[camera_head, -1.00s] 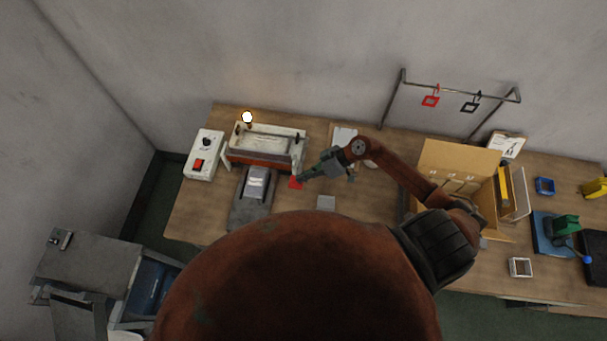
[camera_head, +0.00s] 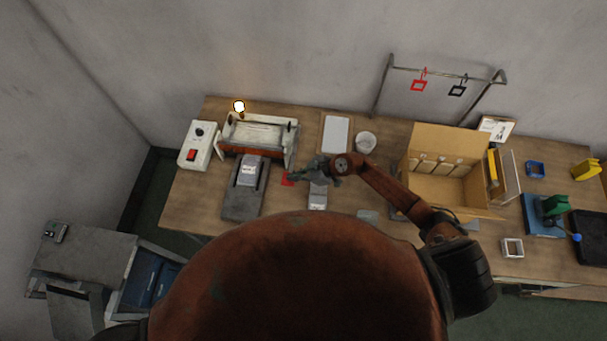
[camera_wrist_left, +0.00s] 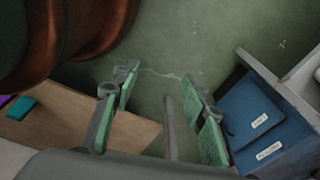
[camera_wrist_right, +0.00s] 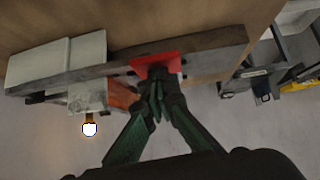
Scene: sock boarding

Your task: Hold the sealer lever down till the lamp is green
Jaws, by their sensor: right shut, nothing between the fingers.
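The sealer (camera_head: 254,152) stands at the back left of the bench, a pale housing with a brown-red front. Its lamp (camera_head: 239,107) glows white with an amber halo, and the same amber glow shows around the lamp in the right wrist view (camera_wrist_right: 90,129). A red pad (camera_head: 287,180) is right of the sealer's front; in the right wrist view it lies at the dark bar (camera_wrist_right: 205,48). My right gripper (camera_wrist_right: 158,98) is shut and empty, its tips at the red pad; contact is unclear. My left gripper (camera_wrist_left: 160,105) is open and empty above the floor.
A white switch box (camera_head: 198,150) stands left of the sealer. A dark stand (camera_head: 240,203) is in front of it. An open cardboard box (camera_head: 435,187), a white cup (camera_head: 365,142) and a pale sheet (camera_head: 336,134) are to the right. A cabinet (camera_head: 85,262) stands lower left.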

